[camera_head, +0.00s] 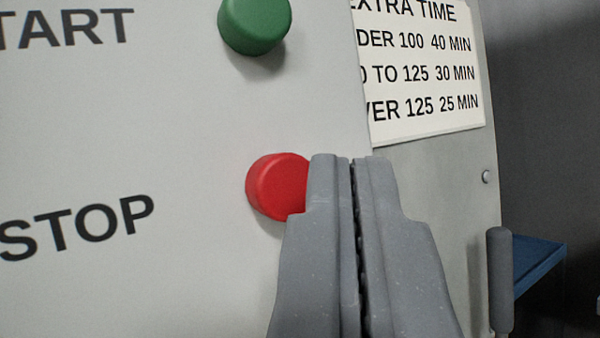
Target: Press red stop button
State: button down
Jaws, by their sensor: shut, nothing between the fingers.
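The red stop button (272,187) is a round knob standing out from a light grey panel, to the right of the printed word STOP (80,228). My gripper (347,160) is shut and empty. Its fingertips overlap the right edge of the red button in the view and hide that part. I cannot tell whether the fingertips touch the button or are in front of it.
A green button (255,22) sits above the red one, beside the partly cut-off word START. A white sign (425,75) with printed times is behind on the right. A grey handle (500,280) and a blue surface (537,262) are at lower right.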

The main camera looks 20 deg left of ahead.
jog(key=s+d+b, duration=0.1)
jog(key=s+d, duration=0.2)
jog(key=shift+d, duration=0.2)
jog(key=shift+w, duration=0.1)
dwell(0.6)
jog(key=w+d+r+n+g, duration=0.1)
jog(key=w+d+r+g, duration=0.25)
jog(key=d+r, duration=1.15)
jog(key=s+d+r+g+h, duration=0.2)
jog(key=s+d+r, duration=0.2)
jog(key=s+d, duration=0.4)
jog(key=s+d+r+g+h, duration=0.2)
jog(key=s+d, duration=0.5)
jog(key=d, duration=0.6)
jog(key=shift+s+r+m+h, duration=0.4)
jog(key=shift+r+h, duration=0.1)
jog(key=shift+r, duration=0.45)
jog(key=shift+a, duration=0.15)
